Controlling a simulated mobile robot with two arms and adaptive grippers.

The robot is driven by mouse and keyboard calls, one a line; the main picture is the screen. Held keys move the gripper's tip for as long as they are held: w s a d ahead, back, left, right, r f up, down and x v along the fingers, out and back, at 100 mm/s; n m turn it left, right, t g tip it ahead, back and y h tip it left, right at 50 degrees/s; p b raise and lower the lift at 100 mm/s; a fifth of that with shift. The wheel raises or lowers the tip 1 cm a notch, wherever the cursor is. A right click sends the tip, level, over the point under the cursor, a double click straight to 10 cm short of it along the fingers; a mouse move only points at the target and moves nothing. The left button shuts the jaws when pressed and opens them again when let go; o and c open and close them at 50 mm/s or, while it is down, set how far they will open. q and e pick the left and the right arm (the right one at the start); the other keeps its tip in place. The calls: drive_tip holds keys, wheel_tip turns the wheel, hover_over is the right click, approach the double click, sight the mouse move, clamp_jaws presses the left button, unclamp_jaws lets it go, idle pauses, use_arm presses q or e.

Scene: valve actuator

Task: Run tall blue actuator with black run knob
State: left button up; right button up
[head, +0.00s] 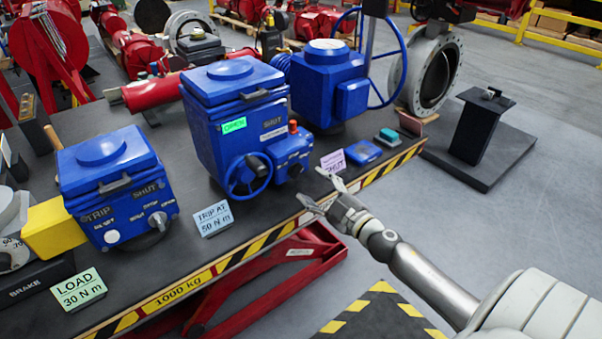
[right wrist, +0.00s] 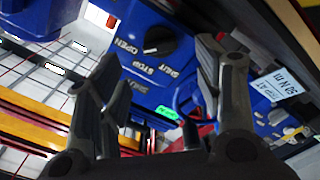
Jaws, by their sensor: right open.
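The tall blue actuator (head: 235,105) stands mid-bench in the head view, with a green OPEN label, a blue handwheel (head: 248,175) and a small control box (head: 290,150) on its front. A black knob (head: 296,171) is on that box. In the right wrist view the black knob (right wrist: 160,40) shows close, among the words OPEN, STOP and SHUT. My right gripper (head: 316,186) is open and empty, a little right of and below the knob in the head view, apart from it. In the wrist view its fingers (right wrist: 158,58) frame the knob. My left gripper is not in view.
A shorter blue actuator (head: 110,180) stands left with a yellow block (head: 48,228); another (head: 325,85) with a large wheel stands behind. Cards reading TRIP AT 50 N m (head: 213,219) and SHUT (head: 333,161) stand near the striped bench edge (head: 255,245).

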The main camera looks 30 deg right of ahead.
sight(300, 174)
drive_tip(key=shift+w+a+p, duration=0.15)
drive_tip(key=shift+w+p, duration=0.05)
drive_tip(key=shift+w, duration=1.5)
drive_tip(key=shift+w+a+p, duration=0.1)
drive_tip(key=shift+w+p, duration=0.05)
drive_tip(key=shift+w, duration=1.5)
drive_tip(key=c, duration=1)
drive_tip(key=shift+n, duration=0.4)
drive_tip(key=n, duration=0.3)
drive_tip(key=shift+n, duration=0.4)
drive_tip(key=n, duration=0.4)
drive_tip(key=shift+b, duration=0.4)
drive_tip(key=shift+n, duration=0.3)
